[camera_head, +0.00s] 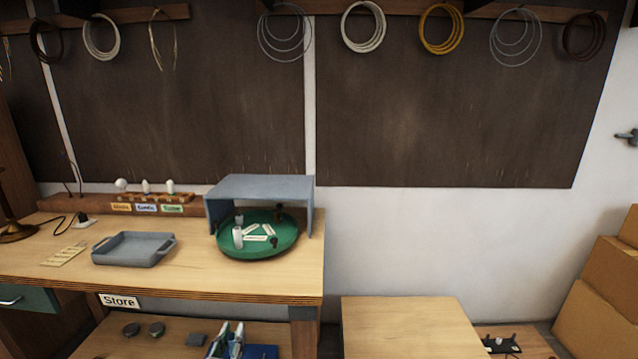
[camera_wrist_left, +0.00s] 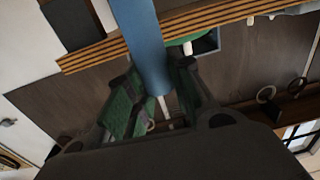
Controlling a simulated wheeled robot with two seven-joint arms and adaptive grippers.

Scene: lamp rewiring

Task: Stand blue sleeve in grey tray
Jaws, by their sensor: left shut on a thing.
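The grey tray (camera_head: 134,249) lies on the left part of the bench top in the head view, and looks empty. The blue sleeve (camera_wrist_left: 150,45) is a long blue tube in the left wrist view. My left gripper (camera_wrist_left: 158,88) is shut on it, with a green-padded finger on either side. In the head view my left gripper (camera_head: 228,338) shows at the bottom edge, low in front of the bench and apart from the tray. A blue patch beside it is cut off by the frame, and I cannot tell what it is. My right gripper is not in view.
A green round tray (camera_head: 258,249) with small parts stands under a grey hood (camera_head: 262,187), right of the grey tray. Flat strips (camera_head: 64,256) lie left of it. The bench's front edge (camera_head: 200,291) overhangs a lower shelf. A low wooden table (camera_head: 405,325) stands at right.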

